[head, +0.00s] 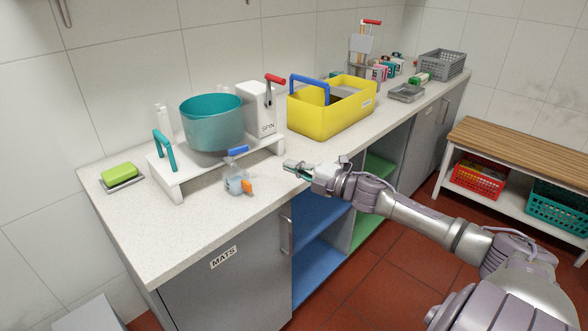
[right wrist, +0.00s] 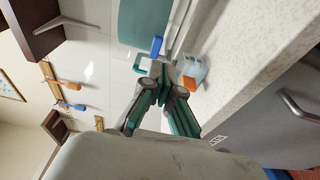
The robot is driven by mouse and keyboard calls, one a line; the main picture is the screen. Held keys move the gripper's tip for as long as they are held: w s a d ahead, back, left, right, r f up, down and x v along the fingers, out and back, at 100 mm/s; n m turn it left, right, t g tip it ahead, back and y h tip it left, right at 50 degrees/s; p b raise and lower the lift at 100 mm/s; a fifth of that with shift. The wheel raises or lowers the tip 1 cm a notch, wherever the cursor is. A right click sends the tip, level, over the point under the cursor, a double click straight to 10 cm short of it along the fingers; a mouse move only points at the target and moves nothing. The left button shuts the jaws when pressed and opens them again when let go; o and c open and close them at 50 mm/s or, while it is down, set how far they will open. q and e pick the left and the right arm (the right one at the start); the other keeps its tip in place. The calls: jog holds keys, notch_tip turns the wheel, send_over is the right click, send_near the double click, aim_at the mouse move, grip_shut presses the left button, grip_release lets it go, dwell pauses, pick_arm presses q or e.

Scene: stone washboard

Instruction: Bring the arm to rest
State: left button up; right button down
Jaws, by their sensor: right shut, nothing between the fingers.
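My right gripper (head: 298,167) is shut and empty over the front edge of the counter (head: 180,225), right of the white spinner stand. In the right wrist view its fingertips (right wrist: 162,92) are together, with nothing between them. My right arm reaches in from the lower right, stretched over the floor beside the counter. A small clear cup with an orange part (head: 236,183) stands on the counter left of the gripper and apart from it in the head view. My left gripper is in neither view.
A teal bowl (head: 212,122) sits on the white stand (head: 176,186) with its SPIN lever unit. A yellow crate (head: 330,115) stands behind the gripper. A green sponge (head: 119,172) lies at the left. A wood-topped bench (head: 520,142) stands at the right; red floor lies between.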

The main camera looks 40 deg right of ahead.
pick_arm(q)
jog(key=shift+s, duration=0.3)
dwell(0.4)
